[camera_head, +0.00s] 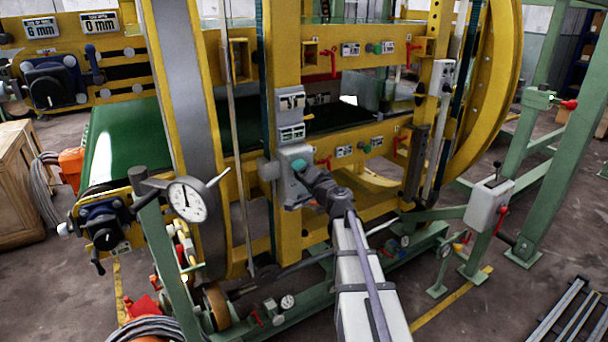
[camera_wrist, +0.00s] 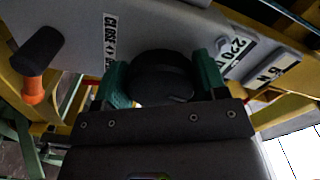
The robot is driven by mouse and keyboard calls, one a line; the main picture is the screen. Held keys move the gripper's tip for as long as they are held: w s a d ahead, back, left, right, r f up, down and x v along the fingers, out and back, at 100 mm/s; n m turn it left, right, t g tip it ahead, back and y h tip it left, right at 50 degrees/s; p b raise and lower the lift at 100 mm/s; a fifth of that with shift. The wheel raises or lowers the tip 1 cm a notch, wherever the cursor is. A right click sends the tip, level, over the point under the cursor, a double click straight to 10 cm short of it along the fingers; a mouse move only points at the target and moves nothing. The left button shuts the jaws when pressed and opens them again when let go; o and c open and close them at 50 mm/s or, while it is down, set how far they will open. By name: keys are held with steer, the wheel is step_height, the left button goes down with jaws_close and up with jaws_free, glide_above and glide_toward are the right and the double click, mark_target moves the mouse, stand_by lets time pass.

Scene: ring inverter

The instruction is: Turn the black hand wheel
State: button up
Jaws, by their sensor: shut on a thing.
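In the wrist view, a round black hand wheel (camera_wrist: 160,72) sits on a grey control box (camera_wrist: 190,32) with a label reading "CLOSE". The green fingers of my gripper (camera_wrist: 161,88) stand on both sides of the wheel and are shut on it. The wheel's lower part is hidden by the gripper body. In the head view, my gripper (camera_head: 301,168) is at the grey box (camera_head: 291,192) on the yellow post in the middle. The wheel is hidden there by my gripper and wrist.
A black-and-orange handle (camera_wrist: 36,68) sticks out from the box left of the wheel. A dial gauge (camera_head: 187,200) and a green frame post (camera_head: 165,265) stand to the left. Red levers (camera_head: 331,62) project from the yellow frame. A white switch box (camera_head: 489,203) is at right.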

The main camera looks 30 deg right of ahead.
steer(key=shift+m, duration=0.5)
steer(key=o, duration=0.9)
steer(key=shift+o, duration=0.2)
steer(key=s+d, duration=0.1)
steer(key=s, duration=0.9)
steer(key=shift+s, duration=0.4)
